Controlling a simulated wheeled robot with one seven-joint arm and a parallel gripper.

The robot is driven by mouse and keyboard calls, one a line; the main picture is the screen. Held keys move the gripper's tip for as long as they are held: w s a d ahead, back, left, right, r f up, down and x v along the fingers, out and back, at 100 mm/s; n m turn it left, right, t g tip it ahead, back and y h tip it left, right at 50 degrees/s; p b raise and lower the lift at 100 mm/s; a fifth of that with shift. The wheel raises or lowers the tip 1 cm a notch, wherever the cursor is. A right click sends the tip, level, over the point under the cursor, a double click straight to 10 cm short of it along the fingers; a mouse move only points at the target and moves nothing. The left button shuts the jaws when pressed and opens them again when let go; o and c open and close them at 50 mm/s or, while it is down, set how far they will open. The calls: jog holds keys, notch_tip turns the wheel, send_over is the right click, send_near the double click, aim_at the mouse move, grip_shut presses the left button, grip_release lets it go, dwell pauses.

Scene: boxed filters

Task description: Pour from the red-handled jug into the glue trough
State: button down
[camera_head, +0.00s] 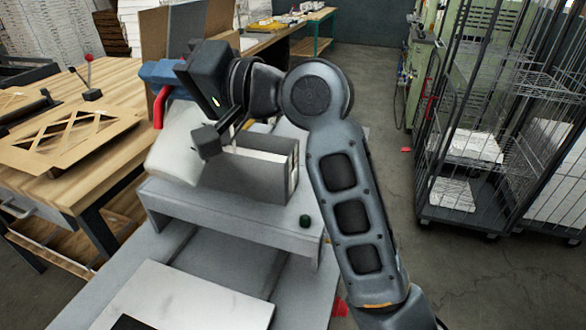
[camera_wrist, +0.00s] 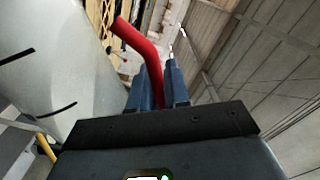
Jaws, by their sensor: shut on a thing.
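The jug (camera_head: 172,146) is a white vessel with a red handle (camera_head: 159,106). My gripper (camera_head: 160,73) has blue fingers and is shut on that handle. In the wrist view the red handle (camera_wrist: 138,43) runs between the blue fingers (camera_wrist: 158,85), and the white jug body (camera_wrist: 70,75) with black marks fills the left side. The jug looks tilted, behind and left of a grey open-topped box (camera_head: 240,178), which seems to be the glue trough.
The grey box stands on a grey raised bench (camera_head: 225,215), with a small dark green knob (camera_head: 305,221) near its front. A wooden table (camera_head: 90,130) with cardboard frames is at left. Wire cage trolleys (camera_head: 465,150) stand at right, with open floor before them.

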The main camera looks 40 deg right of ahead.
jog(key=shift+w+d+f+m, duration=0.25)
jog(key=shift+d+m, duration=0.15)
jog(key=shift+m, duration=0.15)
jog(key=shift+w+d+f+m, duration=0.25)
jog(key=shift+d+m, duration=0.1)
jog(key=shift+m, duration=0.2)
dwell(6.9)
